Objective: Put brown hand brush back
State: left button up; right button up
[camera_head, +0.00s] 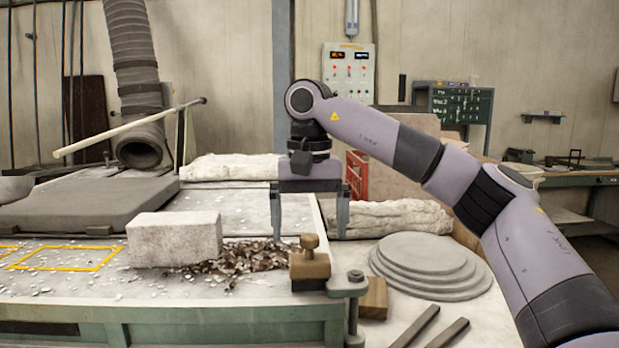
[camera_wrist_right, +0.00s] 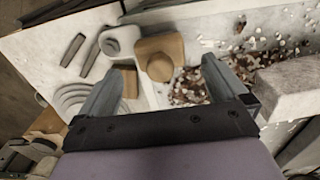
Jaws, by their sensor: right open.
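The brown hand brush (camera_head: 310,268), a wooden block with a round knob on top, sits upright at the front right of the table, beside a heap of brown and white chips. It also shows in the right wrist view (camera_wrist_right: 172,47), with its knob between the fingers. My right gripper (camera_head: 309,237) points down, open and empty, with its fingers on either side above the brush. The same gripper shows in the right wrist view (camera_wrist_right: 166,66). I cannot tell whether the fingers touch the brush. My left gripper is not in view.
A pale stone block (camera_head: 174,239) stands left of the chips (camera_head: 235,264). A grey post (camera_head: 352,285) and a small wooden block (camera_head: 374,298) are just right of the brush. Stacked grey discs (camera_head: 430,262) and two dark bars (camera_head: 418,325) lie farther right.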

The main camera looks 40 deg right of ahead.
notch_tip(320, 180, up, 8)
dwell(0.5)
jog(key=shift+f, duration=0.2)
